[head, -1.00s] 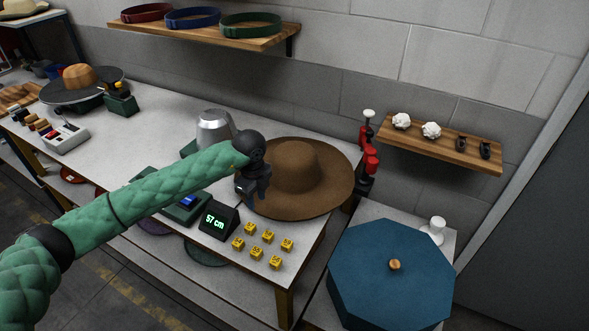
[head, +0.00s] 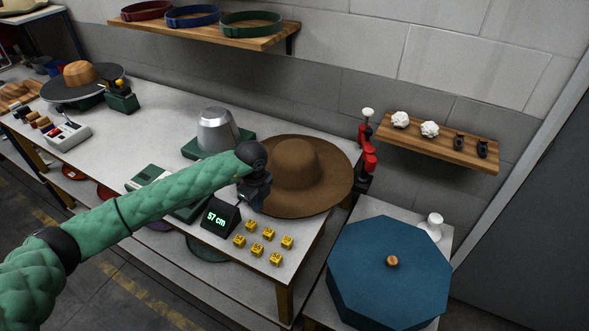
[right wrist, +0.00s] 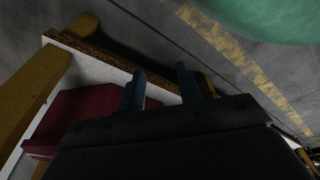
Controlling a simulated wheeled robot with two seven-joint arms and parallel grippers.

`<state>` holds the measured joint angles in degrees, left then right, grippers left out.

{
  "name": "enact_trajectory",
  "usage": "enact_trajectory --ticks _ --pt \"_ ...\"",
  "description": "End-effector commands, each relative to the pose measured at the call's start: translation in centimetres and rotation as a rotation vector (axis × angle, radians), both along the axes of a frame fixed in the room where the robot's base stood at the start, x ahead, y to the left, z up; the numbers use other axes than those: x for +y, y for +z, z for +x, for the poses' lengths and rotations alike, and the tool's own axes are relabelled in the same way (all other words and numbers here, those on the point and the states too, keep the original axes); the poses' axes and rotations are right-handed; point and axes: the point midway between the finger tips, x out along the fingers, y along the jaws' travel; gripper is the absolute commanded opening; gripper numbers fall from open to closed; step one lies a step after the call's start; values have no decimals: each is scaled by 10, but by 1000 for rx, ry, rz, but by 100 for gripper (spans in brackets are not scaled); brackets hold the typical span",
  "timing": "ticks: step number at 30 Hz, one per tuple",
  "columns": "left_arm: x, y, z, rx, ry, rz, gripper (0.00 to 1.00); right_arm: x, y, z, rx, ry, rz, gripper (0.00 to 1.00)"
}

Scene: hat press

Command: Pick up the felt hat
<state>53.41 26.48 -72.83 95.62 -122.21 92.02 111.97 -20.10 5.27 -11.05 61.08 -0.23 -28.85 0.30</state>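The brown felt hat (head: 297,160) lies brim down at the right end of the long white table, its crown up and whole. My left gripper (head: 257,203) is low at the left edge of its brim and hides a little of that edge. I cannot tell whether its fingers are apart or touch the brim. My right gripper (right wrist: 160,80) shows only in the right wrist view. Its two fingers stand apart with nothing between them, low down near a table edge and away from the hat.
A metal crown block (head: 217,130) stands left of the hat. A "57 cm" display (head: 219,217) and several yellow cubes (head: 262,240) are in front. A blue octagonal box (head: 388,268) sits on a side table.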

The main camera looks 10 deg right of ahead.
Motion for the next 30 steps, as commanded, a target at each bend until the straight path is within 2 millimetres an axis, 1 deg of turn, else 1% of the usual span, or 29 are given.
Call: enact_trajectory --ticks 9,13,14,16,20,27,30 --pt "0 1 0 -1 0 -1 0 -2 -1 0 2 0 -2 35" --pt "0 8 1 -1 0 -1 0 -2 -3 0 10 -1 -3 35" --pt "0 11 1 -2 0 -2 0 2 1 3 6 -2 1 35" --pt "0 20 1 -3 -1 -3 0 12 11 10 6 -4 10 35" --pt "0 42 1 -4 -2 -2 0 19 24 19 18 -9 15 35" --pt "0 96 1 -4 -2 -2 0 33 62 35 45 -18 25 35" --pt "0 118 1 -4 -1 -2 0 38 79 39 56 -21 31 35"
